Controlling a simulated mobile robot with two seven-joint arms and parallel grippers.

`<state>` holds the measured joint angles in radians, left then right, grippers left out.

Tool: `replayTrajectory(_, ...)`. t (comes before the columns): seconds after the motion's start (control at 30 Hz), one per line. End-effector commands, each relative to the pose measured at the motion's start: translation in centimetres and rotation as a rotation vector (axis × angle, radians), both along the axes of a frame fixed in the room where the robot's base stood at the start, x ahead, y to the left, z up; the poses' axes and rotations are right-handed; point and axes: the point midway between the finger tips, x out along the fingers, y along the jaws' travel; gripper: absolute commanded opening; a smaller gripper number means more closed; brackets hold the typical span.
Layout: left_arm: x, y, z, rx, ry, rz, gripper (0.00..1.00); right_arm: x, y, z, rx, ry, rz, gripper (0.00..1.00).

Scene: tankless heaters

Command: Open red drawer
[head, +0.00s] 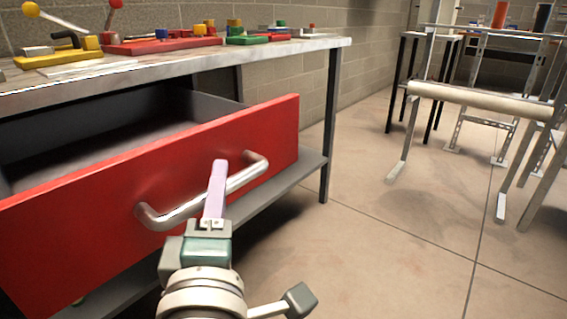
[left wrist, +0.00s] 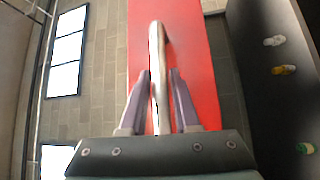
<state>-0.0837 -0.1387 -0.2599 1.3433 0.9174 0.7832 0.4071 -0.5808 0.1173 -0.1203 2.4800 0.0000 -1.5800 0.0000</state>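The red drawer (head: 262,126) under the workbench is pulled well out, and its grey inside (head: 110,143) shows empty where visible. Its curved metal handle (head: 180,213) is on the red front. My left gripper (head: 217,176) is at the handle, with a pale purple finger crossing the bar in the head view. In the left wrist view the two fingers (left wrist: 160,76) stand close on either side of the handle bar (left wrist: 157,45), narrowed onto it. The red front (left wrist: 195,60) lies behind them. My right gripper is not in view.
The workbench top (head: 180,63) holds a yellow tray (head: 55,58), a red tray (head: 160,45) and a green block set (head: 247,40). A lower shelf (head: 285,182) runs beneath the drawer. The floor to the right (head: 400,230) is clear up to metal stands.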

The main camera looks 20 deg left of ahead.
Motion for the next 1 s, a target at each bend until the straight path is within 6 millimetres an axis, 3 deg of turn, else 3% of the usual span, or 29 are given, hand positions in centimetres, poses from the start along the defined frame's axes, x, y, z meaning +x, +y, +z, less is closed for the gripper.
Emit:
replayTrajectory(0.17, 0.0, 0.0, 0.0, 0.0, 0.0, 0.0, 0.52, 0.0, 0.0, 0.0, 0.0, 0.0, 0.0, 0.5)
replayTrajectory(0.47, -0.3, -0.1, -0.1, 0.0, 0.002, -0.001, 0.52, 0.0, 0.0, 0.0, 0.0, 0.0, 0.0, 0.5)
replayTrajectory(1.0, -8.5, -3.4, -1.3, -0.001, 0.002, 0.0, 0.52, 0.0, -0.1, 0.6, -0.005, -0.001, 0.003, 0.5)
